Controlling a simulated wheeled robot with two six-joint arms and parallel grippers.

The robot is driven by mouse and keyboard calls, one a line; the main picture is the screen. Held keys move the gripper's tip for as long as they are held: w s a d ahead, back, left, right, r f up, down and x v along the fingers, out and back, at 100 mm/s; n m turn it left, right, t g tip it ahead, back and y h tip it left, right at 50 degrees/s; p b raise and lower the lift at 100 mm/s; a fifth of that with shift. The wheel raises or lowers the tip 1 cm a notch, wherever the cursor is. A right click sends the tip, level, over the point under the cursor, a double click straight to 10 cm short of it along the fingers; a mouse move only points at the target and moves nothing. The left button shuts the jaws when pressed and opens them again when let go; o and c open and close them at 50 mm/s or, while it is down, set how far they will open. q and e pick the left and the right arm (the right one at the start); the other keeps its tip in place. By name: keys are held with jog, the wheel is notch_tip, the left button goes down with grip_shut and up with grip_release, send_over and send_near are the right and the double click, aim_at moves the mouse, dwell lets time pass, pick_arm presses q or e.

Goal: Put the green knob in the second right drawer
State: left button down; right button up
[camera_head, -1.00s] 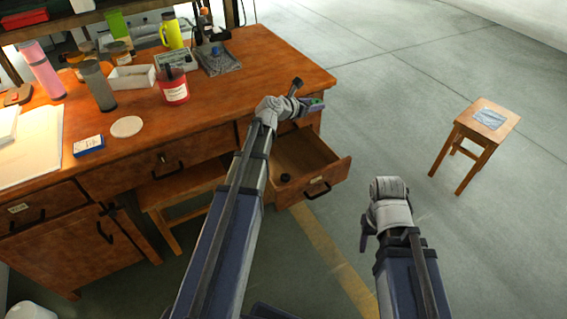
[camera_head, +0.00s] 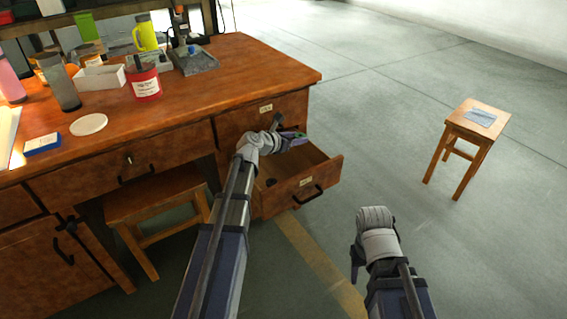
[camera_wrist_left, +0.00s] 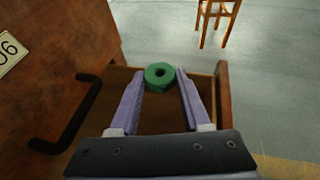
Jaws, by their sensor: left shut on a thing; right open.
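The green knob (camera_wrist_left: 160,76) is a round ring with a hole, held between the fingertips of my left gripper (camera_wrist_left: 160,84). In the head view my left gripper (camera_head: 294,136) is just above the open second right drawer (camera_head: 328,174), and only a bit of green shows at its tip. The drawer also shows under the knob in the left wrist view (camera_wrist_left: 224,95). My right gripper (camera_head: 355,262) is low over the floor, right of the drawer, open and apart from everything; its fingers are partly hidden.
A small dark round thing (camera_head: 271,182) lies inside the open drawer. The closed top right drawer (camera_head: 235,122) has a handle, seen in the wrist view (camera_wrist_left: 68,125). Bottles and a red jar (camera_head: 144,82) stand on the desk (camera_head: 220,85). A stool (camera_head: 478,115) stands away at right.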

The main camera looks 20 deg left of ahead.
pick_arm(q)
notch_tip(320, 180, down, 5)
jog(key=b, duration=0.4)
jog(key=shift+f+b, duration=0.2)
jog(key=shift+b, duration=0.1)
jog(key=shift+f, duration=0.1)
notch_tip(320, 180, down, 4)
jog(key=b, duration=0.3)
jog(key=shift+r+b, duration=0.25)
jog(key=shift+b, duration=0.1)
jog(key=shift+f+b, duration=0.65)
jog(key=shift+c, duration=1.8)
grip_release()
